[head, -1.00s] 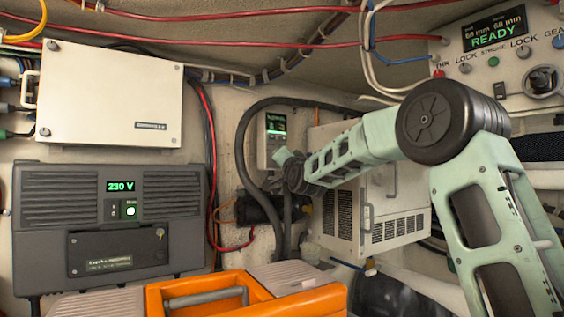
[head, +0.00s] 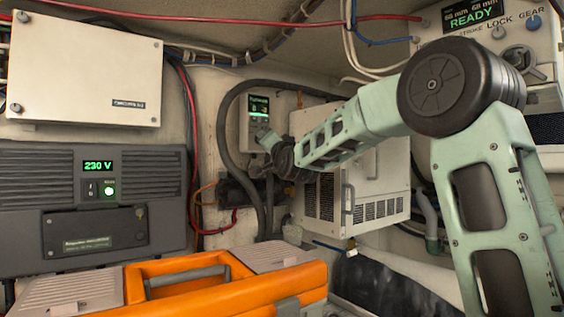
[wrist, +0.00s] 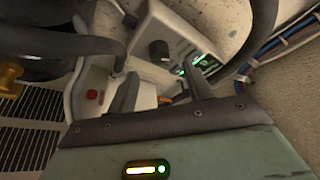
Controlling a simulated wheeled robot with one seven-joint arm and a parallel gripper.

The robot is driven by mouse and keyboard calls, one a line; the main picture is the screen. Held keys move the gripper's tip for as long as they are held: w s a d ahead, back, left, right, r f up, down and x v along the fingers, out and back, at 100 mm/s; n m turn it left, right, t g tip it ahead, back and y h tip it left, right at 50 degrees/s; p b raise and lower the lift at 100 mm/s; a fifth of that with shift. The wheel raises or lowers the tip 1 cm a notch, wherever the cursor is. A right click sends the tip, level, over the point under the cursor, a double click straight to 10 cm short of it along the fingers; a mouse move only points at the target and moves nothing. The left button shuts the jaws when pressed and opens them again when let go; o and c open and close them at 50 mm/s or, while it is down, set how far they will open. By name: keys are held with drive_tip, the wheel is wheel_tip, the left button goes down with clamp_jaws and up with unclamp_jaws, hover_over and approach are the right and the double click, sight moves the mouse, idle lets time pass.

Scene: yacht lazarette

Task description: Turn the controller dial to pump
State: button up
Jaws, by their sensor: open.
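The controller (head: 257,118) is a small pale box with a green-lit display, fixed to the back wall. In the wrist view its dial (wrist: 160,51) is a dark round knob on the pale face, beside the green display (wrist: 200,65), which is partly covered by a finger. My gripper (head: 266,138) is in front of the controller's lower part in the head view and hides it. In the wrist view my gripper (wrist: 160,78) is open, with the dial ahead of the gap between its fingers, apart from them. The dial's setting cannot be read.
A pale vented cabinet (head: 385,165) stands close right of my gripper. Thick dark hoses (head: 222,135) loop around the controller's left side. An orange toolbox (head: 200,290) sits in front. A grey 230 V unit (head: 60,220) and a white box (head: 85,70) are at left.

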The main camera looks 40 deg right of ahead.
drive_tip(key=b+v, duration=0.4)
drive_tip(key=v, duration=0.8)
drive_tip(key=shift+s+a, duration=0.15)
drive_tip(key=shift+s, duration=0.1)
drive_tip(key=shift+f, duration=0.1)
